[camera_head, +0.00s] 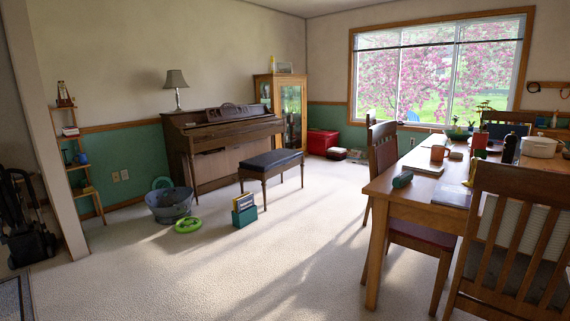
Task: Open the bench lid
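The piano bench (270,174) stands in front of the upright piano (215,148), across the room to the left of centre. It has dark wooden legs, and its dark padded lid (272,159) lies flat and looks shut. The bench is well away from the camera, with carpet between. My gripper does not show in the head camera view.
A grey tub (170,206), a green ring (188,225) and a teal box of books (245,211) sit on the floor left of the bench. A dining table (408,188) with wooden chairs (505,240) fills the right. The carpet (230,275) in front is clear.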

